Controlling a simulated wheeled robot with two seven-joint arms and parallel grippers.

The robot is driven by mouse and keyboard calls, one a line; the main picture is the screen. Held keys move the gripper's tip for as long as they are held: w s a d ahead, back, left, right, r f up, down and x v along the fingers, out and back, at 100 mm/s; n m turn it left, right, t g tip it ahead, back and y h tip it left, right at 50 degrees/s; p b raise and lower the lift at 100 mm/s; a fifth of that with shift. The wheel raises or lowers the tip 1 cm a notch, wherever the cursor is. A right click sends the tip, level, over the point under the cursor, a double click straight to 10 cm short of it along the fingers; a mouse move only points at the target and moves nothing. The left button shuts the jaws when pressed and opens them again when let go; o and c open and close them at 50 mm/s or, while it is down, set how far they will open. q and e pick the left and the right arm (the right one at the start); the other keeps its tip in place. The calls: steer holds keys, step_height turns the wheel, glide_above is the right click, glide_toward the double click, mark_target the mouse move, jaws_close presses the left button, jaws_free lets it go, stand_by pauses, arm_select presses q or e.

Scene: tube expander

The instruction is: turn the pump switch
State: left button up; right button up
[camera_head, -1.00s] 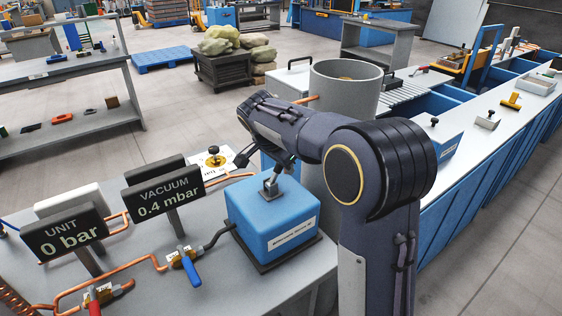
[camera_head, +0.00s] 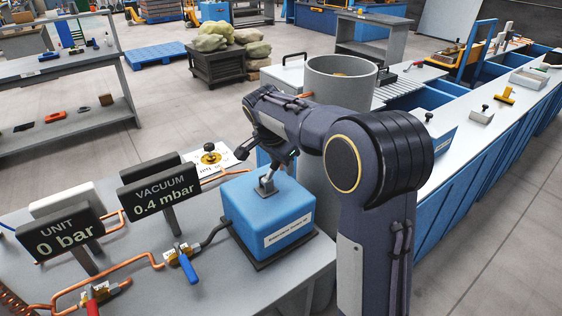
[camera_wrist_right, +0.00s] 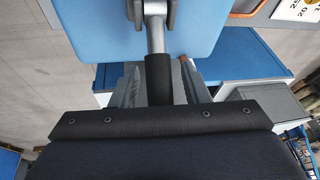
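The pump is a blue box (camera_head: 270,215) with a label on its front, on the grey workbench. Its switch (camera_head: 267,185) is a grey metal lever rising tilted from the box top. My right gripper (camera_head: 277,160) reaches down to the lever from above, its fingers partly hidden by my arm. In the right wrist view, the lever's black sleeve (camera_wrist_right: 158,80) stands between the fingertips of my right gripper (camera_wrist_right: 158,88), with a small gap appearing on each side. The fingers look open. My left gripper is not in view.
Left of the pump are a VACUUM sign (camera_head: 160,194) reading 0.4 mbar and a UNIT sign (camera_head: 64,238) reading 0 bar. Copper pipes carry a blue-handled valve (camera_head: 187,266) and a red-handled valve (camera_head: 92,303). A grey cylinder (camera_head: 338,82) stands behind the pump.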

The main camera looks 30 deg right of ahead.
mark_target(276, 166)
steer(key=shift+r, duration=0.1)
steer(key=v, duration=0.7)
steer(key=shift+s+a+r, duration=0.1)
steer(key=shift+a+r, duration=0.1)
steer(key=shift+r, duration=0.15)
